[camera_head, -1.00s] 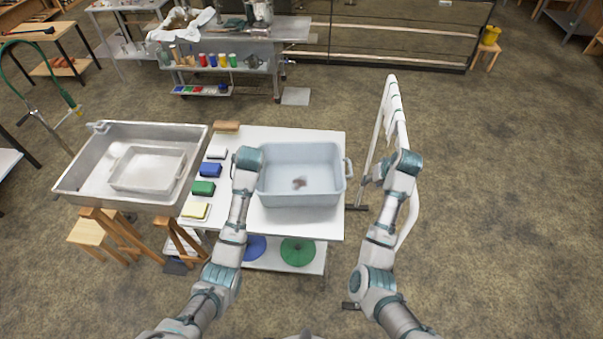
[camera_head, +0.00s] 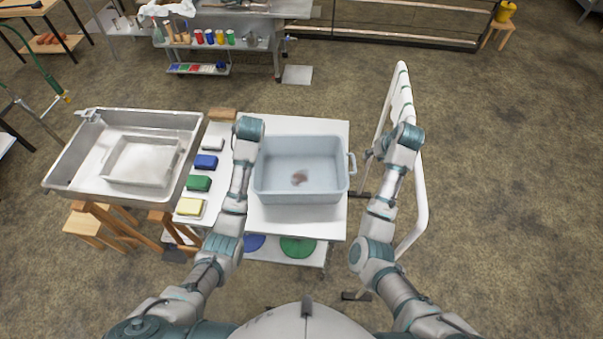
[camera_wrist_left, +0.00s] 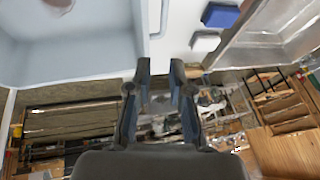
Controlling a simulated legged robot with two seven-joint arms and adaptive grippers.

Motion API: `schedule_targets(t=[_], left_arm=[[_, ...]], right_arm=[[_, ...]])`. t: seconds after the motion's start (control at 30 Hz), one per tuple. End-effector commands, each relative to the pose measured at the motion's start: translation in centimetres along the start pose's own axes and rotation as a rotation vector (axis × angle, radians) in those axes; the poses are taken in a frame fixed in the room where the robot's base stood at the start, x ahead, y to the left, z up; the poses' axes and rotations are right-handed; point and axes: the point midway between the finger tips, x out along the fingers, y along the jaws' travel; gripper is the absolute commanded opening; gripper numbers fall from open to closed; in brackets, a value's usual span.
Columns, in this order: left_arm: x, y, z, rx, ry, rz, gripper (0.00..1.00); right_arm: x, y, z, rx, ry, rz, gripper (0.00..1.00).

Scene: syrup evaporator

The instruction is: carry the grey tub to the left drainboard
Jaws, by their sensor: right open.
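The grey tub (camera_head: 300,196), pale blue-grey with a small brown patch inside, stands upright on a white table (camera_head: 290,222). Its right handle (camera_head: 351,163) faces my right gripper (camera_head: 369,158), which is open, just right of the handle and apart from it. My left wrist is at the tub's left side and hides its left handle in the head view. In the left wrist view, my left gripper (camera_wrist_left: 162,70) has its fingers apart with nothing between them, near the tub wall (camera_wrist_left: 90,70) and its handle (camera_wrist_left: 158,18). I cannot tell which surface is the left drainboard.
A steel sink (camera_head: 72,155) holding a smaller basin (camera_head: 140,162) adjoins the table's left. Blue (camera_head: 206,162), green (camera_head: 198,184) and yellow (camera_head: 190,206) blocks lie between sink and tub. A white rail frame (camera_head: 419,190) stands close on the right, behind my right arm.

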Motion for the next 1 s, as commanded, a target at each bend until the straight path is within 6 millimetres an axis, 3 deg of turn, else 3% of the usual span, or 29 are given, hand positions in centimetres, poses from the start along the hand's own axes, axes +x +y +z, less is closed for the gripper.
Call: schedule_targets(t=[0.7, 1.0], left_arm=[[13.2, 0.1, 0.0, 0.001, -0.003, -0.003, 0.20], [16.4, 0.0, 0.1, -0.001, -0.002, -0.001, 0.20]], right_arm=[[13.3, 0.2, 0.1, 0.000, -0.003, -0.003, 0.43], [16.4, 0.0, 0.0, -0.001, -0.001, 0.000, 0.43]])
